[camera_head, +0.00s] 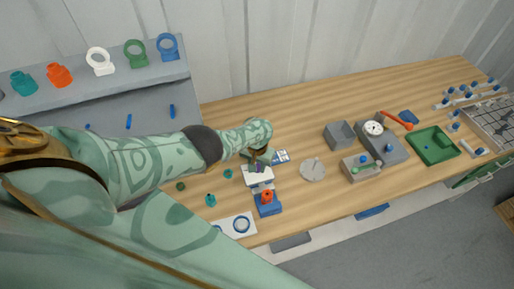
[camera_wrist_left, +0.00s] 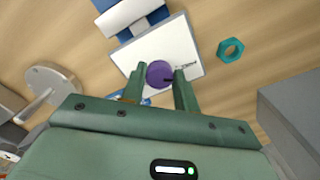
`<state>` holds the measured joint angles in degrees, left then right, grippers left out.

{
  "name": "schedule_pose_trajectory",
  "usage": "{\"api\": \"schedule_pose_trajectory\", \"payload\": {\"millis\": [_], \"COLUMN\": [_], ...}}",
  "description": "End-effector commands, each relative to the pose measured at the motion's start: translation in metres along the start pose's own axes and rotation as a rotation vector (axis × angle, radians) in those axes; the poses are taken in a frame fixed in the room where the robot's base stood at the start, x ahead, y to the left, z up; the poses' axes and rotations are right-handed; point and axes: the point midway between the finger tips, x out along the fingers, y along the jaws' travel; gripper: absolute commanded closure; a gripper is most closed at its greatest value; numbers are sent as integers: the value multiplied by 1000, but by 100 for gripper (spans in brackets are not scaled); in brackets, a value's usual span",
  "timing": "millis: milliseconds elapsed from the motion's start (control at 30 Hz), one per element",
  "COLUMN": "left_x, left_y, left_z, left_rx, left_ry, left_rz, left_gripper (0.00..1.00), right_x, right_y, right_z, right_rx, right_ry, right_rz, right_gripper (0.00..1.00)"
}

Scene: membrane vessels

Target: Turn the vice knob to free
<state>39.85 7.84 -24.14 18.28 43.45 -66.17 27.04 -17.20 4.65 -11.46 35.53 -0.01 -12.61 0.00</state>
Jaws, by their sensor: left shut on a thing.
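A round purple knob (camera_wrist_left: 159,74) stands on a white plate (camera_wrist_left: 180,50) in the left wrist view. My left gripper (camera_wrist_left: 158,76) has its two green fingers on either side of the knob and is shut on it. In the head view my left gripper (camera_head: 259,160) reaches down over the white-topped fixture (camera_head: 256,178), and the arm and hand hide most of the knob. My right gripper is in neither view.
A teal nut (camera_wrist_left: 231,50) lies beside the plate. A blue block with an orange top (camera_head: 267,207) stands in front. A grey disc with a pin (camera_head: 313,170) and a grey open box (camera_head: 340,135) stand to the right. A green tray (camera_head: 411,145) is farther right.

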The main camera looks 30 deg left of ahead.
Motion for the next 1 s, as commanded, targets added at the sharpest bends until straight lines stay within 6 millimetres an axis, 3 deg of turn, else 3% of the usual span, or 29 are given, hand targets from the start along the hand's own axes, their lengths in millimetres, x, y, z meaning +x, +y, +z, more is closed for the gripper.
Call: {"api": "schedule_pose_trajectory", "payload": {"millis": [33,100,467,667,1000], "left_x": [-2,-2,-7,-41,-124], "left_y": [1,1,0,0,0], "left_z": [-3,-2,-1,-1,-2], "left_rx": [-2,-2,0,-1,0], "left_ry": [6,6,2,3,5], "left_rz": [3,2,1,2,2], "left_gripper": [64,48,48,48,48], "right_x": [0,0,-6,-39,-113], "right_y": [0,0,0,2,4], "right_z": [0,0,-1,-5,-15], "right_rx": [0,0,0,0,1], "right_ry": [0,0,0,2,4], "right_rz": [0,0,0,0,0], "right_gripper": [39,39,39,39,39]}}
